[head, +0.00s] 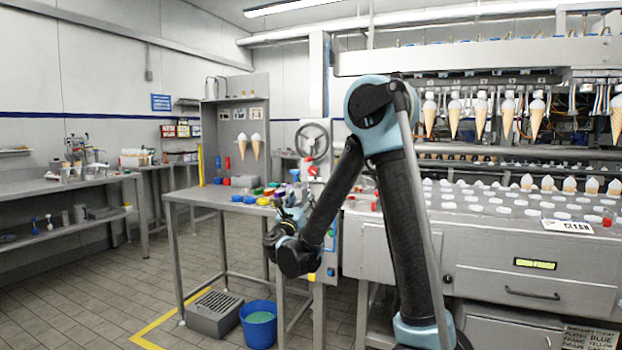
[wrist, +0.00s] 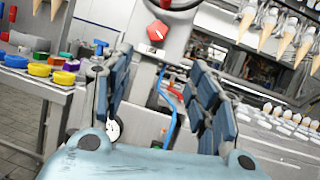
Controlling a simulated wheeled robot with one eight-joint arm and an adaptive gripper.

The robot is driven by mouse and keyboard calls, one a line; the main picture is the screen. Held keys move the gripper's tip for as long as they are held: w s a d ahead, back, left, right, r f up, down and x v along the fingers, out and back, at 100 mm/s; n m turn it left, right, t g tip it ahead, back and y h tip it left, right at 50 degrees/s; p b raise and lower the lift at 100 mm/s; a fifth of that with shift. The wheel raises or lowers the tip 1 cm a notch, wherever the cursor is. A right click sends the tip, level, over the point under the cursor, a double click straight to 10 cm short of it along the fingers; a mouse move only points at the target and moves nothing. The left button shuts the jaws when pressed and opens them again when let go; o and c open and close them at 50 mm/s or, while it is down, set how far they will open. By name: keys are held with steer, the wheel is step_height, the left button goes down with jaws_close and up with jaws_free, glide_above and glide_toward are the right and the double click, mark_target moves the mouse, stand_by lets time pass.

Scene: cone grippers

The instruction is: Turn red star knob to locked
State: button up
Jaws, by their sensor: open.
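The red star knob (wrist: 158,30) shows in the wrist view on a pale upright panel, at the top centre just below a dark handwheel rim. In the head view a small red knob (head: 313,171) sits below the handwheel, left of my arm; it is probably the same one. My gripper (wrist: 158,58) is open and empty in the wrist view, its two dark blue padded fingers wide apart. The knob appears beyond and above the gap between the fingertips, not touched. In the head view my gripper (head: 288,222) is small and partly hidden by my arm. Lock markings are too small to read.
A steel table (head: 225,194) with several coloured caps and jars stands left of the gripper. A blue bucket (head: 258,326) is on the floor. The handwheel (head: 313,140) is above the knob. The cone machine (head: 500,230) fills the right. A blue hose (wrist: 172,115) hangs between the fingers' view.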

glide_toward(312, 172)
steer(key=x, duration=0.8)
steer(key=shift+w+d+r, duration=0.1)
steer(key=shift+w, duration=0.05)
steer(key=c, duration=1.1)
